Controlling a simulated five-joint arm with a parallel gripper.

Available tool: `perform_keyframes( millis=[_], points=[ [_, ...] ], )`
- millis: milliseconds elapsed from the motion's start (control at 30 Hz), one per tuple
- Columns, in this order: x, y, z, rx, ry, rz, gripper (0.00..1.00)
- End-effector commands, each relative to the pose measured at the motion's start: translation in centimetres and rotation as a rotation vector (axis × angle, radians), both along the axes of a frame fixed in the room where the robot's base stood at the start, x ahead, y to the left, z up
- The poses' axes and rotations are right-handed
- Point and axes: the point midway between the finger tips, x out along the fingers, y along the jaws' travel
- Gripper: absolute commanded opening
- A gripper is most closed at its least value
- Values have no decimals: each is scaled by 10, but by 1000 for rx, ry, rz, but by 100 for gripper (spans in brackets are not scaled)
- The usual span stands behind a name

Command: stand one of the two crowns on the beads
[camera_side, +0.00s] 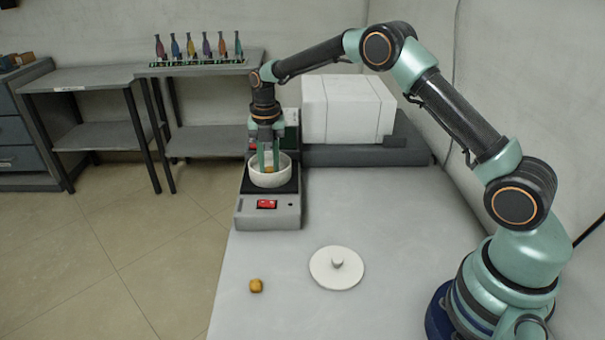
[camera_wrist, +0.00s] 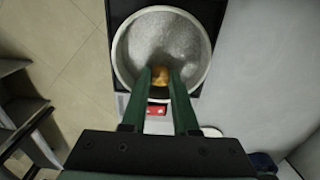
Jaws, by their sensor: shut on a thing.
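My gripper (camera_side: 268,160) points down into a white bowl (camera_side: 269,181) that stands on a grey device. It is shut on a golden crown (camera_wrist: 160,75), held at the near part of the bowl in the wrist view. The same crown shows in the side view (camera_side: 269,169) between the fingertips. The bowl is filled with grey, grainy beads (camera_wrist: 165,42). Whether the crown touches the beads I cannot tell. The other golden crown (camera_side: 256,286) lies on the table at the front left.
The grey device (camera_side: 250,214) with a red display (camera_side: 267,204) stands near the table's left edge. A white lid with a knob (camera_side: 337,276) lies on the table. A white box (camera_side: 347,108) stands behind. Colored bottles (camera_side: 205,47) stand on a far shelf. The table's middle is clear.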

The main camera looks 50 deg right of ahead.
Motion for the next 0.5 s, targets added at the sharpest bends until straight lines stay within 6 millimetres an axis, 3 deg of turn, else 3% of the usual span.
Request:
perform_keyframes(
  millis=[200,233,300,500],
  points=[
    [0,0,-3,0,0,0,0],
    [0,0,-3,0,0,0,40],
    [0,0,-3,0,0,0,58],
    [0,0,-2,0,0,0,58]
  ],
)
